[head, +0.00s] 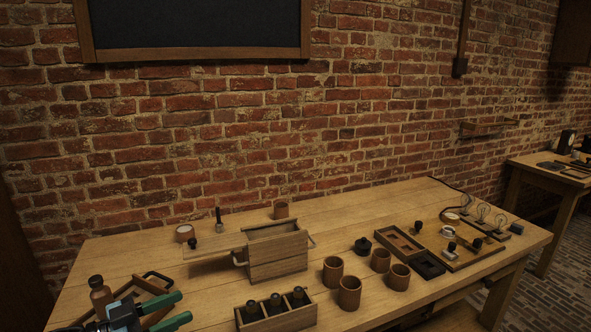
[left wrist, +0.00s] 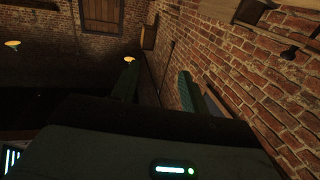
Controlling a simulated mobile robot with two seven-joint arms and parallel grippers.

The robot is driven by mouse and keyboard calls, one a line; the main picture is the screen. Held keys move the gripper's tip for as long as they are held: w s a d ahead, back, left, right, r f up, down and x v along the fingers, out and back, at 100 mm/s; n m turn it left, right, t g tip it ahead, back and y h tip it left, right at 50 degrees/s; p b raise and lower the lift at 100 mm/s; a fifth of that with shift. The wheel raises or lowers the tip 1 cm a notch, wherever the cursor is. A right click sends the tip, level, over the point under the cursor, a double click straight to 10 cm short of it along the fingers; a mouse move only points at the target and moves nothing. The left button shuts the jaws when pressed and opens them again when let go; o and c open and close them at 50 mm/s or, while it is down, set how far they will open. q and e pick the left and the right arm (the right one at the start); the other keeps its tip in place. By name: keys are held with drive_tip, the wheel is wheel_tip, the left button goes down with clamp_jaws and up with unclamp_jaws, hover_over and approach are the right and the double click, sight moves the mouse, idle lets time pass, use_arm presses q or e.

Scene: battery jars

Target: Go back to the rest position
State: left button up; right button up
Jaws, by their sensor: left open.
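My left gripper (head: 184,307) is at the lower left of the head view, its two green-edged fingers apart with nothing visible between them. In the left wrist view its fingers (left wrist: 158,85) are also apart, pointing toward the brick wall and a dark room. Near it in the head view are a brown bottle (head: 99,294) and a dark-handled wooden tray (head: 150,286), both partly covered by the gripper. Whether the gripper touches them I cannot tell. My right gripper is in neither view.
The workbench (head: 210,285) holds a wooden box with handles (head: 278,256), a rack of dark-topped bottles (head: 276,314) and several brown jars (head: 349,292). A divided tray (head: 400,244) and a board with bulbs (head: 470,252) are at right. The brick wall (head: 230,140) stands behind.

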use_arm(q)
drive_tip(key=s+d+f+n+t+y+p, duration=0.1)
drive_tip(key=s+d+f+n+t+y, duration=0.15)
drive_tip(key=s+f, duration=0.5)
drive_tip(key=s+d+f+n+t+y, duration=0.1)
drive_tip(key=s+d+f+n+y, duration=0.3)
drive_tip(key=f, duration=0.7)
drive_tip(key=s+a+f+g+y, duration=0.1)
drive_tip(key=s+f+y, duration=0.1)
drive_tip(key=s+f, duration=0.2)
drive_tip(key=s+a+f+n+g+y, duration=0.1)
drive_tip(key=s+f, duration=0.3)
drive_tip(key=s, duration=0.7)
drive_tip(key=s+a+f+n+g+y+p, duration=0.1)
drive_tip(key=s+f+g+y, duration=0.2)
drive_tip(key=s+f, duration=0.2)
drive_tip(key=s, duration=0.3)
drive_tip(key=shift+s+a, duration=0.15)
drive_tip(key=shift+a, duration=0.25)
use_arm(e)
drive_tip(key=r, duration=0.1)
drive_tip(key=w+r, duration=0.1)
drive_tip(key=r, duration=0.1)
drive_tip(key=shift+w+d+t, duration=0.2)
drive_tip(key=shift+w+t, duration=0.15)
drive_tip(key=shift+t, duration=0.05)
